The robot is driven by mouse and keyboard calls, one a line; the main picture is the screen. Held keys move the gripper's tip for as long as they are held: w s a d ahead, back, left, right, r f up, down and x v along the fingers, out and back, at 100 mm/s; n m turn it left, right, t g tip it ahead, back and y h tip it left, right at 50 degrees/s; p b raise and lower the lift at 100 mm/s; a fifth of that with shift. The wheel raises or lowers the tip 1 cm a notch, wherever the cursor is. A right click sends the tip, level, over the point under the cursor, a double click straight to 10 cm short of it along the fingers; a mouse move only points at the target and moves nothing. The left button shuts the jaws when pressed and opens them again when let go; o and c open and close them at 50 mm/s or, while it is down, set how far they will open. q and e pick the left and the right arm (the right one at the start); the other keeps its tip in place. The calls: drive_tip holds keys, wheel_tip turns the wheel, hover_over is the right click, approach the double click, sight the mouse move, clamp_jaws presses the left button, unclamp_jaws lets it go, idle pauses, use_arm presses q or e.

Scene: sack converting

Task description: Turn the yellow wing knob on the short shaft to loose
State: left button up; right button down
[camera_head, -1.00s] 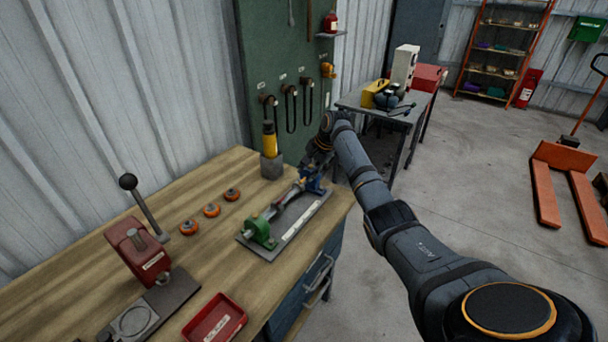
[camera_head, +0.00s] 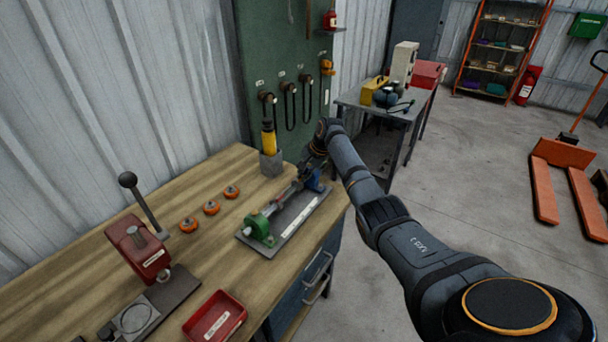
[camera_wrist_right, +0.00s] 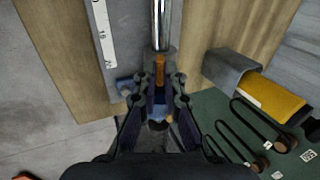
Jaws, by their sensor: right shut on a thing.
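The short shaft (camera_wrist_right: 160,22) is a bright metal rod; in the head view it lies along a grey base plate (camera_head: 297,219) between a green bracket (camera_head: 259,230) and a blue bracket (camera_head: 314,182). The yellow wing knob (camera_wrist_right: 160,70) shows as a narrow orange-yellow strip in line with the shaft's end. My right gripper (camera_wrist_right: 160,84) is shut on the wing knob, one finger on each side. In the head view the right gripper (camera_head: 306,172) is at the blue end of the fixture and hides the knob. My left gripper is out of view.
A grey block with a yellow-handled tool (camera_head: 268,140) stands close behind the gripper. Several orange discs (camera_head: 211,208), a red lever press (camera_head: 137,250) and a red tray (camera_head: 215,316) share the bench. A pegboard (camera_head: 285,60) rises behind.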

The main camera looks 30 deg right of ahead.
drive_tip(key=shift+n, duration=0.3)
drive_tip(key=shift+n+p, duration=0.8)
drive_tip(key=shift+n, duration=8.1)
drive_tip(key=c, duration=1.5)
unclamp_jaws()
drive_tip(key=shift+o, duration=0.2)
drive_tip(key=shift+r, duration=0.1)
